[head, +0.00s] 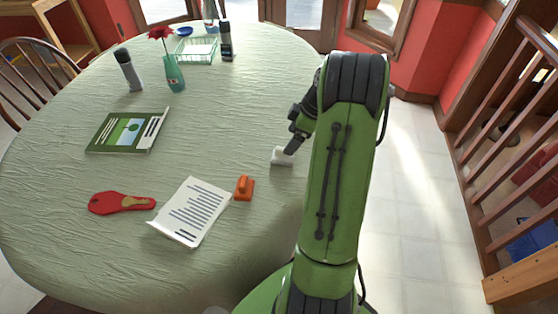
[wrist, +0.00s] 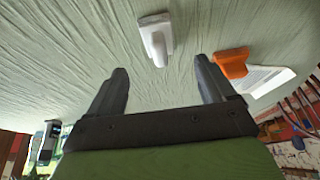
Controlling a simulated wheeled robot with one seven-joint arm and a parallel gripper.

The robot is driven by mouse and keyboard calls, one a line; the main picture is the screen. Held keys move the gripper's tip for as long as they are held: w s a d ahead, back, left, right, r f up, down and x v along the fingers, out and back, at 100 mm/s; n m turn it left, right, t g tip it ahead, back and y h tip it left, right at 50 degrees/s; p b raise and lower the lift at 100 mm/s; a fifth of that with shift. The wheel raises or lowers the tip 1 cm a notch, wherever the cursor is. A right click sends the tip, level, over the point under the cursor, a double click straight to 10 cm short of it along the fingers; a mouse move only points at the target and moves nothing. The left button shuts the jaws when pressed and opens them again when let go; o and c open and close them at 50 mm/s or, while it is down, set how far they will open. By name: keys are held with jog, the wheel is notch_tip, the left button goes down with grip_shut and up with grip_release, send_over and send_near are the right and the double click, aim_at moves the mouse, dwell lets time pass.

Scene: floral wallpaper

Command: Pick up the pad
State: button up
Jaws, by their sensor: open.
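A white pad (head: 281,157) with a raised, narrow handle lies on the table, left of my arm in the head view. In the wrist view the white pad (wrist: 157,40) is just beyond the fingertips, roughly centred between them. My gripper (head: 291,147) is at the pad in the head view, partly covering it. In the wrist view my gripper (wrist: 162,76) is open, with nothing between its fingers. Whether a finger touches the pad cannot be told.
An orange handled block (head: 244,188) and a white printed sheet (head: 195,212) lie nearby on the table (head: 225,110). A red sole-shaped item (head: 122,203) and a green book (head: 128,130) lie further left. A vase (head: 174,78), bottles and a wire basket (head: 195,51) stand farther back.

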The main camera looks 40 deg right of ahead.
aim_at(282, 148)
jog(key=b+x, duration=0.2)
jog(key=x, duration=0.6)
jog(key=shift+w+f+b, duration=0.15)
jog(key=shift+f+b, duration=0.1)
jog(key=shift+b, duration=0.15)
jog(key=shift+r, duration=0.15)
jog(key=shift+c, duration=0.3)
jog(key=c, duration=1.2)
notch_tip(282, 148, up, 10)
jog(key=p, duration=0.4)
jog(key=o, duration=0.6)
jog(key=shift+c, duration=0.2)
jog(key=c, duration=0.3)
jog(key=shift+c, duration=0.2)
